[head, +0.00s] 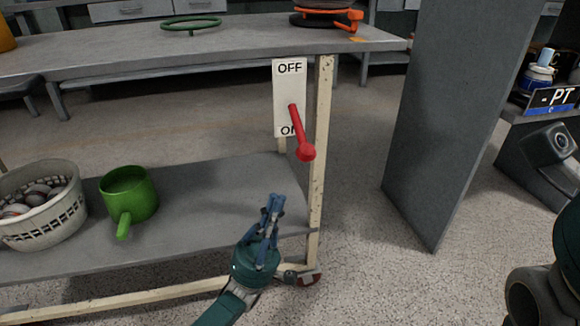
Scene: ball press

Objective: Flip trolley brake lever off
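The red brake lever (299,127) is mounted on a white plate (287,88) by the trolley's (318,180) right front post. The plate reads OFF at the top and ON at the bottom. The lever points down, its round knob beside the ON label and partly covering it. My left gripper (276,199) is below and a little left of the knob, in front of the lower shelf, pointing up. Its blue fingers look close together, with nothing visible between them. It appears apart from the lever. My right gripper is not in view.
A white basket of balls (42,222) and a green mug (129,194) are on the lower shelf. A green ring (191,23) and an orange-handled item (340,17) lie on top. A grey panel (455,110) stands to the right, with floor between.

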